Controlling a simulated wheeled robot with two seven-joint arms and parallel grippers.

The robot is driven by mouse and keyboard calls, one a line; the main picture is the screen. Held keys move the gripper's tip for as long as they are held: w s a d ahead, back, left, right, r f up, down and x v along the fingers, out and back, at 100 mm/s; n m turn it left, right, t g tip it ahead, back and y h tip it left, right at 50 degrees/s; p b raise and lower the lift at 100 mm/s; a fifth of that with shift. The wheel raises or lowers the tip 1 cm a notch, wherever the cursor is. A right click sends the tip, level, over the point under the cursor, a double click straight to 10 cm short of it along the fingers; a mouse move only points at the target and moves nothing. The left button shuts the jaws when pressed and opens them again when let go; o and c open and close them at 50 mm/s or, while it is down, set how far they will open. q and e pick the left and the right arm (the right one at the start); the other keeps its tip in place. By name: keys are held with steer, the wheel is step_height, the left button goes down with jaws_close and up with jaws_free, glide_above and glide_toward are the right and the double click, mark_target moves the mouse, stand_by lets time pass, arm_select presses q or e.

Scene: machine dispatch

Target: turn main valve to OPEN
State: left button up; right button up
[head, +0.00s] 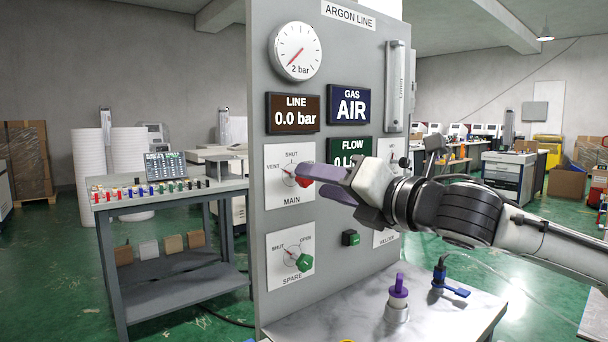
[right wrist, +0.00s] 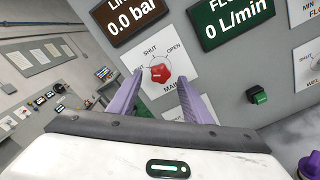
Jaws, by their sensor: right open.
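The main valve is a red knob (right wrist: 160,73) on a white plate marked VENT, SHUT and OPEN. In the right wrist view its white mark lies on the knob's left side, toward VENT. In the head view the red knob (head: 303,181) is partly hidden behind my right gripper's fingertips. My right gripper (head: 312,181) is open, its purple fingers pointing at the main plate. In the right wrist view the fingers (right wrist: 161,84) lie on either side of the knob; I cannot tell whether they touch it. My left gripper is not in view.
The grey panel (head: 350,50) carries a pressure gauge (head: 295,51) and a LINE display (head: 293,114) reading 0.0 bar. A green SPARE knob (head: 304,262) sits below the main valve. A purple-topped fitting (head: 398,291) stands on the shelf. A bench (head: 170,196) stands left.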

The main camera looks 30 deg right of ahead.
steer(key=w, duration=0.5)
steer(key=shift+a, duration=0.15)
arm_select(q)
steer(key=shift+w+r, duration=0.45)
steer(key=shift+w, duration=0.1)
arm_select(e)
steer(key=c, duration=1.1)
arm_select(q)
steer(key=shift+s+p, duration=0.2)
steer(key=shift+p, duration=0.1)
arm_select(e)
steer(key=shift+o, duration=0.2)
